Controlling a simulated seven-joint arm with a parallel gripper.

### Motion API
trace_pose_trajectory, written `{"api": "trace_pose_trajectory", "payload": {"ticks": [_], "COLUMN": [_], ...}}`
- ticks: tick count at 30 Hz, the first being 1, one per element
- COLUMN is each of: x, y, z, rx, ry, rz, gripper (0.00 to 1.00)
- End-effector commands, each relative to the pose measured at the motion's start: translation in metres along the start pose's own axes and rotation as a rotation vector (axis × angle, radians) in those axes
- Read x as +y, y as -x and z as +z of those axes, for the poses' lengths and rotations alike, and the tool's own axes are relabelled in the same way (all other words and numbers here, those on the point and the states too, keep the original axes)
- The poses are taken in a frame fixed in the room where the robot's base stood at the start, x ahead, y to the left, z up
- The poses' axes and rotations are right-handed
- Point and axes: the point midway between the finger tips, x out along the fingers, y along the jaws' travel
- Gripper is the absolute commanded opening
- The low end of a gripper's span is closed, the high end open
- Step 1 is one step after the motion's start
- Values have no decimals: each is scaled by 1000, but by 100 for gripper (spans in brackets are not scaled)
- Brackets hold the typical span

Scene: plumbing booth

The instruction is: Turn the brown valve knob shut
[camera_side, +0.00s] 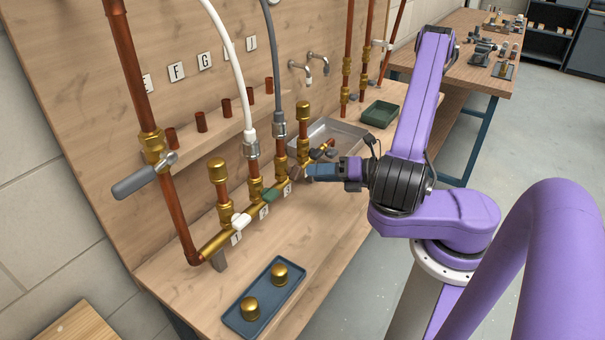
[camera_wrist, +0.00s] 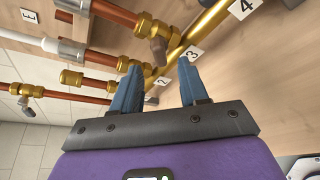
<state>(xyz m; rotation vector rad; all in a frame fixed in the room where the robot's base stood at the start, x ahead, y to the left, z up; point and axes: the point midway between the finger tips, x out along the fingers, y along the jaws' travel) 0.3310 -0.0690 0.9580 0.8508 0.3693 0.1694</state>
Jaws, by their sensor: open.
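The brown valve knob (camera_wrist: 158,49) shows in the wrist view as a dull brown-grey lever on a brass valve beside label 3, ahead of my gripper (camera_wrist: 160,82). My gripper is open, its two blue fingers spread with nothing between them. The knob lies beyond the fingertips, roughly in line with the gap, and looks apart from both. In the side view the brown knob (camera_side: 296,173) is small, close to the tips of my gripper (camera_side: 308,172). Whether anything touches there I cannot tell.
A brass manifold (camera_side: 215,243) runs along the bench with a white knob (camera_side: 241,221) and a green knob (camera_side: 270,195). White and grey hoses rise from it. A blue tray (camera_side: 240,323) holds two brass caps in front. A grey-handled valve (camera_side: 135,182) sits at left.

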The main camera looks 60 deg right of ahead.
Motion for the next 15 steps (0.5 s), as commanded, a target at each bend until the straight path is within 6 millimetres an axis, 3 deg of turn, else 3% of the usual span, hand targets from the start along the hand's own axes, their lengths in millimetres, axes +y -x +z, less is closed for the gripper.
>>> {"api": "trace_pose_trajectory", "payload": {"ticks": [6, 15], "x": [1, 1], "y": [-31, -50], "z": [-1, 0], "rx": [4, -1], "ry": [3, 1], "rz": [4, 2], "gripper": [44, 44]}}
